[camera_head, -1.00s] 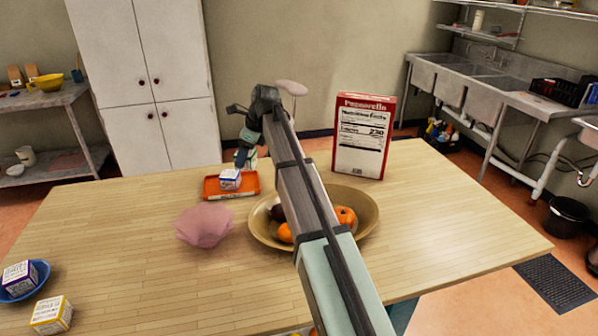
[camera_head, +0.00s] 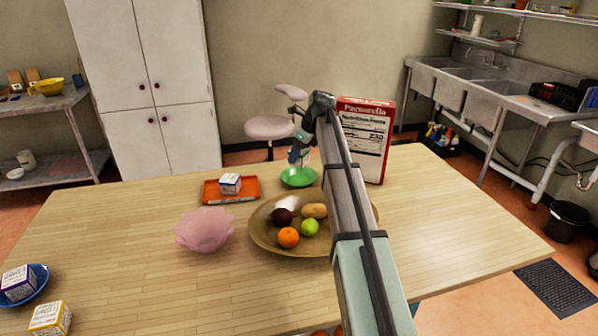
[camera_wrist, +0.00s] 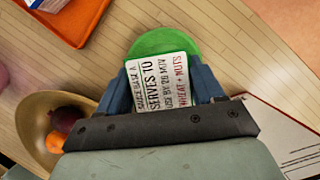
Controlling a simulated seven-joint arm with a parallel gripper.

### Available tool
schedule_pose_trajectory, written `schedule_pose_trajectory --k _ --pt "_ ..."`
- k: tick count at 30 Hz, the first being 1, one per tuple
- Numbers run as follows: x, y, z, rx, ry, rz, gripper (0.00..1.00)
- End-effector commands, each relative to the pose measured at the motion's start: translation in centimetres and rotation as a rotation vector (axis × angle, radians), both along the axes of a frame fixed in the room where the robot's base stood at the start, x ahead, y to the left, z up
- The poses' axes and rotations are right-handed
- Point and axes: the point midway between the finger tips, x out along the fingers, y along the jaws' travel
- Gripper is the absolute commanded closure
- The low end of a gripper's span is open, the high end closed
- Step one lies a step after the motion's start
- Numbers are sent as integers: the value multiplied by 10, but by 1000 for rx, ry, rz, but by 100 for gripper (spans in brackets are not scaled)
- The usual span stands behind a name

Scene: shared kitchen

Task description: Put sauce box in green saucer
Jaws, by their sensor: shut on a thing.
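My gripper (camera_head: 296,156) is shut on the sauce box, a white printed carton with green on it, in the head view (camera_head: 304,157). In the wrist view the sauce box (camera_wrist: 162,84) sits between the two blue fingers of my gripper (camera_wrist: 165,90), its printed face toward the camera. The green saucer (camera_head: 298,179) stands on the table behind the fruit bowl. The sauce box is over the saucer, and I cannot tell whether they touch. In the wrist view the saucer's rim (camera_wrist: 163,40) shows past the box, which hides the rest.
An orange tray (camera_head: 212,191) with a white-and-blue box (camera_head: 230,184) lies left of the saucer. A wide fruit bowl (camera_head: 262,236) is in front. A tall red-and-white carton (camera_head: 364,145) stands close on the right. A pink crumpled-looking object (camera_head: 203,230) lies at left.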

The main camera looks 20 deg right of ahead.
Motion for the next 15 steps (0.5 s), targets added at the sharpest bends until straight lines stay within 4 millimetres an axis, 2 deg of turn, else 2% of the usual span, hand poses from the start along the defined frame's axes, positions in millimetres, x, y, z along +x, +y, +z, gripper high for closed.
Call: schedule_pose_trajectory --k 3,11,15 --pt "-1 1 -21 1 2 1 69" --pt "-1 1 -40 0 0 2 69" --pt "-1 1 -58 0 0 1 69"
